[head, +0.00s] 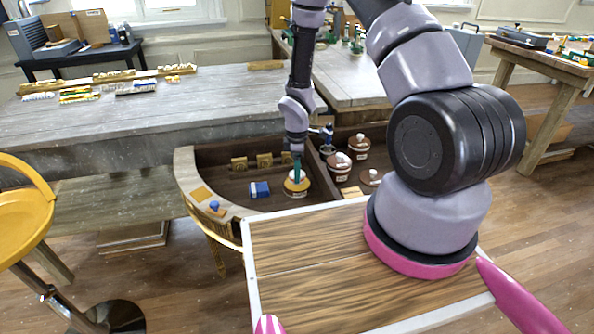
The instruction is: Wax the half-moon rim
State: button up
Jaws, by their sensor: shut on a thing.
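The half-moon rim (186,172) is a pale curved band along the left and front of a dark recessed tray. An orange-yellow square (202,193) and a small blue knob (214,206) sit on the rim. My gripper (297,168), with teal fingers pointing down, is inside the tray area to the right of the rim. It is shut on the white top of a round, yellow-banded, labelled pot (296,187). I cannot tell whether the pot is lifted or rests on the tray floor. The fingertips are small and partly merge with the pot's top.
A blue-and-white block (259,190) lies left of the pot. Several brown lidded pots (340,162) stand to the right beyond a divider. Small tan blocks (264,160) line the tray's back. A yellow stool (20,205) stands left; a grey workbench (150,115) lies behind.

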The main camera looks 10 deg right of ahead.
jog(key=shift+f, duration=0.55)
dwell(1.3)
jog(key=shift+r, duration=0.1)
jog(key=shift+r, duration=3.4)
